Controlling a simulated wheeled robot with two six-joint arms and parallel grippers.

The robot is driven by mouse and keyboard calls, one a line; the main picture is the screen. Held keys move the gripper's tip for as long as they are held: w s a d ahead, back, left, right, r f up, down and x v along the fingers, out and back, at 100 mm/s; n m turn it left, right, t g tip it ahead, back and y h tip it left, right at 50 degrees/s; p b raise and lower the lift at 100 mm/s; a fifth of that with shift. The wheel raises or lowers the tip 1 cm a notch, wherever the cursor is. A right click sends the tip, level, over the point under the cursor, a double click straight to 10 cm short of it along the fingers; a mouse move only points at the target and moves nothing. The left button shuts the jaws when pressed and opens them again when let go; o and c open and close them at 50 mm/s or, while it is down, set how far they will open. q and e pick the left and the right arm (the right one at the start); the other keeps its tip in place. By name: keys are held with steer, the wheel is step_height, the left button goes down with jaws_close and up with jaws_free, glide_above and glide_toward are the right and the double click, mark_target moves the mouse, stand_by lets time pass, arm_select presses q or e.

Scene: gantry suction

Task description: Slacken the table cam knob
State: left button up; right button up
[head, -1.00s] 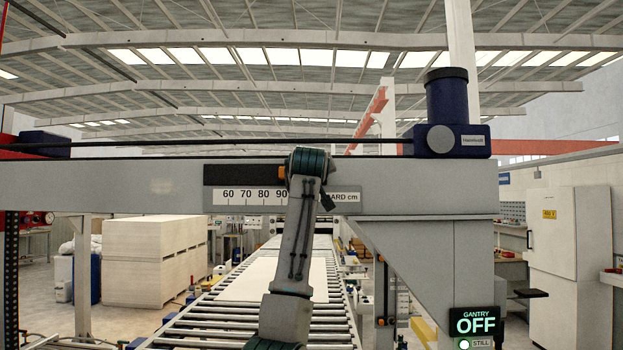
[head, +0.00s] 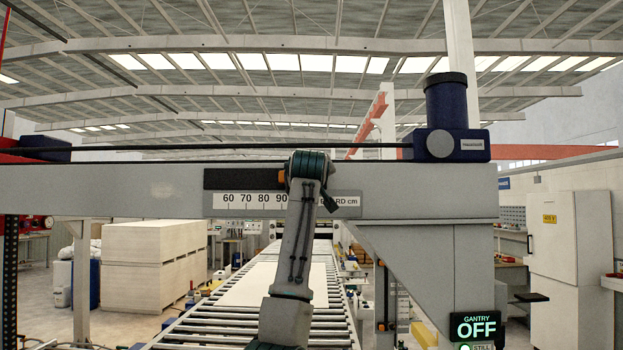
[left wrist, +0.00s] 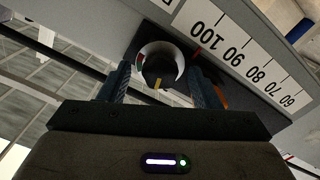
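My left gripper (left wrist: 164,84) is open, with one finger on each side of the knob. Gaps seem to show between fingers and knob; I cannot tell whether either touches. In the head view my left arm rises in front of the gantry beam (head: 120,189), and its wrist hides the knob and the gripper. My right gripper is in neither view.
The scale (head: 250,200) is on the beam; a red pointer mark (left wrist: 197,54) shows by its 100 end. A display (head: 475,326) reads GANTRY OFF, with STILL below. A roller conveyor (head: 190,325) carrying a pale board (head: 245,283) runs under the beam. A blue motor (head: 446,105) stands on top.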

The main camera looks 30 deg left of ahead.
arm_select(q)
steer(key=b+v, duration=0.6)
steer(key=v, duration=0.4)
steer(key=shift+s+b, duration=0.35)
steer(key=shift+d, duration=0.2)
